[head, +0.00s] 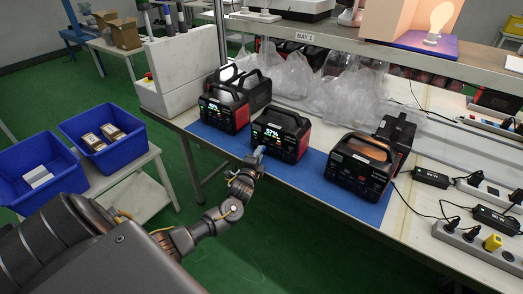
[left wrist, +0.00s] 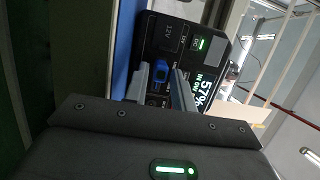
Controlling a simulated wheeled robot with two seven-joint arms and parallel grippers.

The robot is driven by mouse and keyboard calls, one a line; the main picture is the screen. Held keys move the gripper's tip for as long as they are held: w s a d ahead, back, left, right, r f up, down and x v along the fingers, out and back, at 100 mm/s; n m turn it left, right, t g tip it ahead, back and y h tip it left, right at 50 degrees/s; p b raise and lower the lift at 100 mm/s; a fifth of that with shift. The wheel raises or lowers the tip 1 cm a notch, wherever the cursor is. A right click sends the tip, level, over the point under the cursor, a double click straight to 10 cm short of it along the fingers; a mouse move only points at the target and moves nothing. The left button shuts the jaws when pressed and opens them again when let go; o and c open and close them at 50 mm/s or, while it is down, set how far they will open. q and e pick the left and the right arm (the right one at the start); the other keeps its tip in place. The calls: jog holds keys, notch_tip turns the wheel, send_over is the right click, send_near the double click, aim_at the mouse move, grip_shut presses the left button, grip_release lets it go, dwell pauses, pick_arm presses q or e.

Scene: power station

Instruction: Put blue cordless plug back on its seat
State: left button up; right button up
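The blue plug (left wrist: 160,71) shows in the left wrist view against the dark front panel of the middle power station (left wrist: 192,48), near its 12V marking. It lies between and just beyond my left gripper's two grey fingers (left wrist: 161,80), which stand apart with a small gap on each side. Whether the plug is seated in a socket I cannot tell. In the head view my left gripper (head: 259,152) is at the lower front of the middle power station (head: 281,135), whose display reads 57%. The plug is too small to make out there. My right gripper is not in view.
More power stations stand on the blue mat (head: 318,178), at left (head: 224,110) and right (head: 360,165). Clear plastic bags (head: 345,95) lie behind. Power strips with a yellow plug (head: 492,242) are at right. Blue bins (head: 104,133) are at left.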

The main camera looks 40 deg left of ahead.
pick_arm(q)
grip_shut()
